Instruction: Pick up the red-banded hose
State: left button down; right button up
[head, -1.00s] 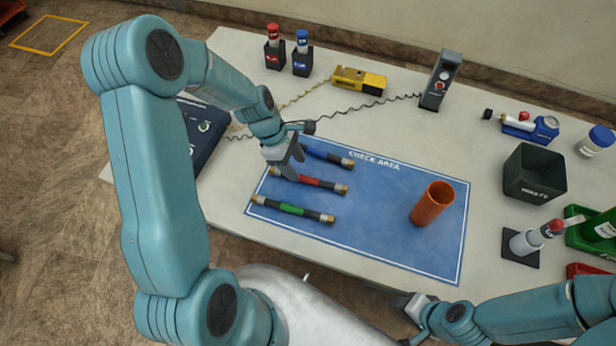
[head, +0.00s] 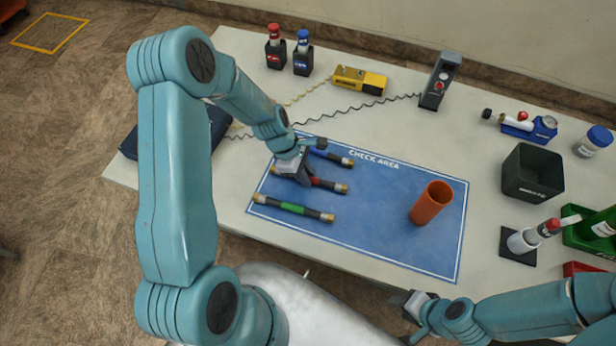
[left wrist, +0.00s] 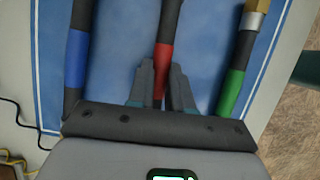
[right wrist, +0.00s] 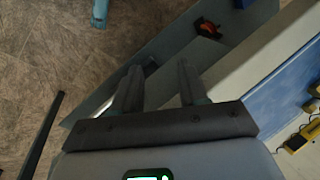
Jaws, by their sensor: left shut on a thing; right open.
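The red-banded hose (head: 330,185) is black with a red band and brass ends, between the other two hoses on the blue mat. My left gripper (head: 302,180) is shut on it near the red band, hiding part of it in the head view. In the left wrist view, the red band (left wrist: 163,60) shows between the two fingers (left wrist: 162,82). I cannot tell any gap between hose and mat. My right gripper (right wrist: 157,82) is open and empty, off the table's front edge; it also shows in the head view (head: 412,306).
The blue-banded hose (head: 335,157) lies just behind and the green-banded hose (head: 293,208) just in front, both close by. An orange cup (head: 431,203) stands on the right of the check-area mat (head: 385,240). A black bin (head: 532,175) stands further right.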

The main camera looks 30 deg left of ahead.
pick_arm(q)
jog(key=shift+r, duration=0.1)
notch_tip(320, 180, up, 20)
jog(key=b, duration=0.1)
dwell(0.4)
dwell(1.0)
